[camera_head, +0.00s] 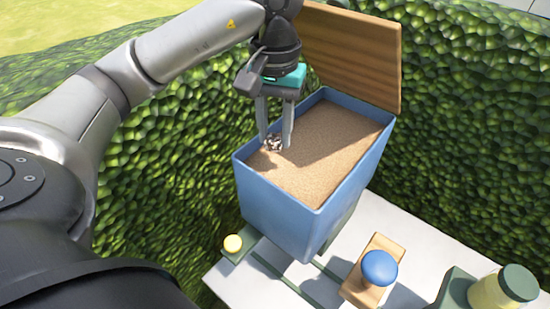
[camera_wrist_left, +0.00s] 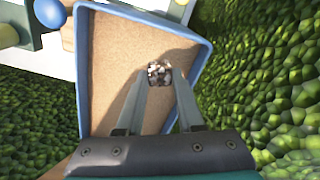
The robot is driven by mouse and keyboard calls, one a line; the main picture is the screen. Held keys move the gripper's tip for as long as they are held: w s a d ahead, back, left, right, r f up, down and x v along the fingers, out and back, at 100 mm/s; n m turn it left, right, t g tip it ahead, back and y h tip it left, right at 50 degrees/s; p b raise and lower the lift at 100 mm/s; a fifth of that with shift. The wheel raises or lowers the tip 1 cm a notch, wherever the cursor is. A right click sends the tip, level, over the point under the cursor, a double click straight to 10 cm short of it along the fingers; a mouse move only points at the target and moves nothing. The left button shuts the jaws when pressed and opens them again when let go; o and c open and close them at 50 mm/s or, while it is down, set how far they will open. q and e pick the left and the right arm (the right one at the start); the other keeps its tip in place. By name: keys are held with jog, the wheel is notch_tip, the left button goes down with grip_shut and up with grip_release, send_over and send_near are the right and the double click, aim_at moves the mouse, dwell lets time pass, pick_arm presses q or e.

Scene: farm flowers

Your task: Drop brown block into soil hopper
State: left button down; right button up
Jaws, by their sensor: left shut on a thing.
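The soil hopper (camera_head: 278,208) is a blue open-topped box filled with light brown soil, and it also shows in the left wrist view (camera_wrist_left: 83,62). My left gripper (camera_head: 276,140) points down over the left back part of the hopper's opening. Its fingers are shut on a small speckled brown and white block (camera_head: 272,143). In the left wrist view the block (camera_wrist_left: 159,73) sits between the fingertips with soil behind it. I cannot tell whether the block touches the soil. My right gripper is in neither view.
A wooden lid (camera_head: 352,55) stands raised behind the hopper. Green hedges (camera_head: 170,150) close in on the left and right.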

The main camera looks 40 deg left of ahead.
pick_arm(q)
jog(key=shift+f, duration=3.05)
jog(key=shift+f+b, duration=0.6)
jog(key=shift+b, duration=0.15)
jog(key=c, duration=0.5)
grip_release()
jog(key=shift+c, duration=0.2)
jog(key=shift+r, duration=0.1)
